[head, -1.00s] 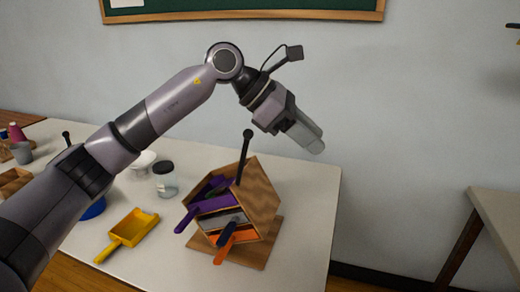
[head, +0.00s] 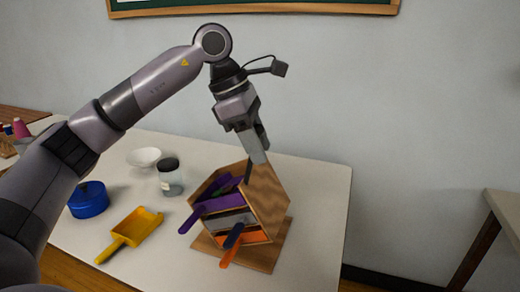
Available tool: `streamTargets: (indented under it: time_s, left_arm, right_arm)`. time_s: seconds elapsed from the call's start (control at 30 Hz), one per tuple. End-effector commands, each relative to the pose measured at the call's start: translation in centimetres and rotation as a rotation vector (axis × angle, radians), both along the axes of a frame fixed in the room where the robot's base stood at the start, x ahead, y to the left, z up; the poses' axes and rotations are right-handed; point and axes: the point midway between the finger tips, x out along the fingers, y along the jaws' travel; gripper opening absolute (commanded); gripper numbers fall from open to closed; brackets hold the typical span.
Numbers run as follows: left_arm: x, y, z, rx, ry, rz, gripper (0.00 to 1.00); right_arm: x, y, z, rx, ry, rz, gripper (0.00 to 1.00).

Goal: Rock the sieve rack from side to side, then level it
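The sieve rack (head: 270,192) is an angular wooden box on a flat wooden base (head: 269,258), near the right end of the white table. It looks tilted on its base. It holds purple (head: 211,206), grey and orange sieves whose handles stick out at the front left. A dark lever (head: 248,173) rises from the rack. My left gripper (head: 259,153) points down at the lever's upper end and hides its knob. Its fingers look close together, but whether they are closed on the lever is not clear. My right gripper is not in view.
A yellow scoop (head: 135,232) lies left of the rack. A lidded jar (head: 170,178), a white bowl (head: 144,157) and a blue round tin (head: 89,200) stand farther left. Another table (head: 506,212) is at the right edge, across a gap.

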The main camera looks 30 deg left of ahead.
Motion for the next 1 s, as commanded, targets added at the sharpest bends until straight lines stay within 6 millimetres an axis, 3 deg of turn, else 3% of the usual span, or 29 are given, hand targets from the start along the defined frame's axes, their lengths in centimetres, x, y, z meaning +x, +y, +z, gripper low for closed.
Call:
streamTargets:
  time_s: [0.37, 0.4, 0.5, 0.53, 1.0]
  left_arm:
    - [0.2, -0.4, -1.1, -0.001, -0.001, -0.001, 0.38]
    - [0.2, -0.4, -1.1, -0.001, -0.001, -0.001, 0.35]
    - [0.2, -0.4, -1.0, -0.001, -0.001, -0.001, 0.02]
    - [0.2, -0.4, -1.0, -0.001, -0.001, -0.001, 0.00]
    - [1.6, -0.5, -0.9, 0.034, 0.009, 0.000, 0.00]
  right_arm:
    - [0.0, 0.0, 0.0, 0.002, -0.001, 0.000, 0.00]
    - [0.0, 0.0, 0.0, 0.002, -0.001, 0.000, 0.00]
    - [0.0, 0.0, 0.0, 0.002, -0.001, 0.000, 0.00]
    - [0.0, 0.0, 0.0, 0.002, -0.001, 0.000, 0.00]
    - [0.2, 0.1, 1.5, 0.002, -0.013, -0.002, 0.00]
